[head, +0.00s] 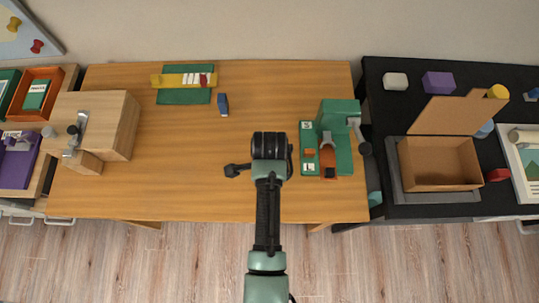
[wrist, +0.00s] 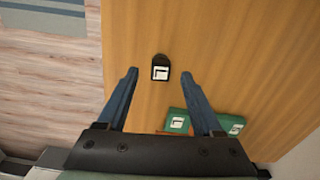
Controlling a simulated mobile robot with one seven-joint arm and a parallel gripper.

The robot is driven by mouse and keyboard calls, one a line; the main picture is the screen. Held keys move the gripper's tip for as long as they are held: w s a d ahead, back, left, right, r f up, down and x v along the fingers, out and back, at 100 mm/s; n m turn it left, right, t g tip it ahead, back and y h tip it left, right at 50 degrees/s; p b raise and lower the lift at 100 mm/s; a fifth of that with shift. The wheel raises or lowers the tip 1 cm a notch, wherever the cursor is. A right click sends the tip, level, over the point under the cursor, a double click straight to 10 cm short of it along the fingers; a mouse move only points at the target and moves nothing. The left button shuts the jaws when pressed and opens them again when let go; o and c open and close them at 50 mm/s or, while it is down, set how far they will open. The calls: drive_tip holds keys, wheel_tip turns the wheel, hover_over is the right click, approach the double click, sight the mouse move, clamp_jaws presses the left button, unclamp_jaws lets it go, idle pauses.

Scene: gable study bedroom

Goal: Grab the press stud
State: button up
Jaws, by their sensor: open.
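A small black piece with a white marked square on its face, which I take for the press stud (wrist: 160,68), is on the wooden table (wrist: 215,60). In the wrist view it shows between the tips of my gripper (wrist: 160,73). The two blue fingers are apart, one on each side of it in the picture, with nothing held. I cannot tell how high above it they are. In the head view a dark piece (head: 233,170) shows just left of my wrist, probably the same stud. My fingers are hidden there.
A green press (head: 340,120) with an orange part stands right of my arm; its base (wrist: 205,125) shows in the wrist view. A small blue block (head: 223,104) and a green-and-yellow rack (head: 187,97) are farther back. A wooden box (head: 105,115) stands left.

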wheel_tip(320, 180, down, 2)
drive_tip(key=shift+f, duration=0.1)
clamp_jaws()
idle(0.4)
